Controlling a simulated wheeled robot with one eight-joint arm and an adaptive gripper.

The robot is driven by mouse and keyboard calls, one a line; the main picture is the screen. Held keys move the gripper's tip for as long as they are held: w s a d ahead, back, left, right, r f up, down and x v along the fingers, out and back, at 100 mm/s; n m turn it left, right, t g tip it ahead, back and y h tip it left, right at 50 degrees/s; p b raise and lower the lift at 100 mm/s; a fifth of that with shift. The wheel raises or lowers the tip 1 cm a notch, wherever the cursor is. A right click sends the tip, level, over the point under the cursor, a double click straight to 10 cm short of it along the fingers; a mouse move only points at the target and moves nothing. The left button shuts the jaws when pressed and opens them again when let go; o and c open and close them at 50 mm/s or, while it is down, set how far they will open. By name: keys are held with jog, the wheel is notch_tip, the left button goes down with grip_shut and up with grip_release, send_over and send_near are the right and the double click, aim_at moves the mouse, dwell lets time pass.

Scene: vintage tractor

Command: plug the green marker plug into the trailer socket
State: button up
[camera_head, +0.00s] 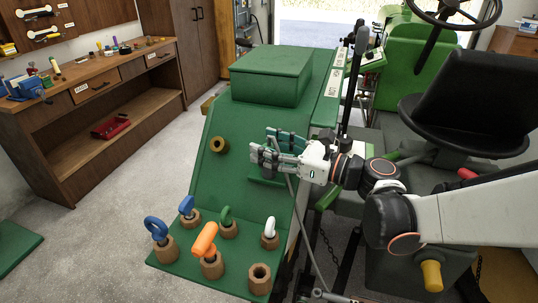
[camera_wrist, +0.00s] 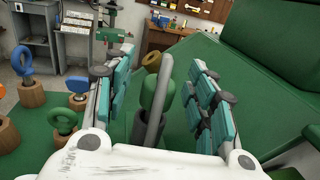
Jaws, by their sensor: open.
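The green marker plug (camera_head: 227,214) has a ring-shaped handle and stands in a brown hexagonal holder on the green ledge; it also shows at the left of the wrist view (camera_wrist: 65,116). A brass-coloured round socket (camera_head: 220,145), apparently the trailer socket, sits on the sloped green panel. It shows partly in the wrist view (camera_wrist: 152,59). My gripper (camera_head: 262,148) is open, above the panel, right of the socket and up and right of the plug. A grey rod (camera_wrist: 160,100) and a green piece (camera_wrist: 149,90) show between the fingers; I cannot tell whether they touch.
Blue plugs, an orange-handled plug (camera_head: 205,240) and a white plug (camera_head: 269,228) stand around the green one. An empty brown holder (camera_head: 260,279) is at the front right. A green box (camera_head: 270,75) tops the panel.

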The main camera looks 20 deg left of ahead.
jog(key=shift+c, duration=0.2)
jog(key=c, duration=1.1)
jog(key=shift+r, duration=0.1)
jog(key=shift+c, duration=0.2)
notch_tip(320, 180, up, 20)
jog(key=p, duration=1.4)
notch_tip(320, 180, up, 5)
jog(key=p, duration=0.4)
jog(key=shift+r, duration=0.2)
jog(key=shift+f, duration=0.15)
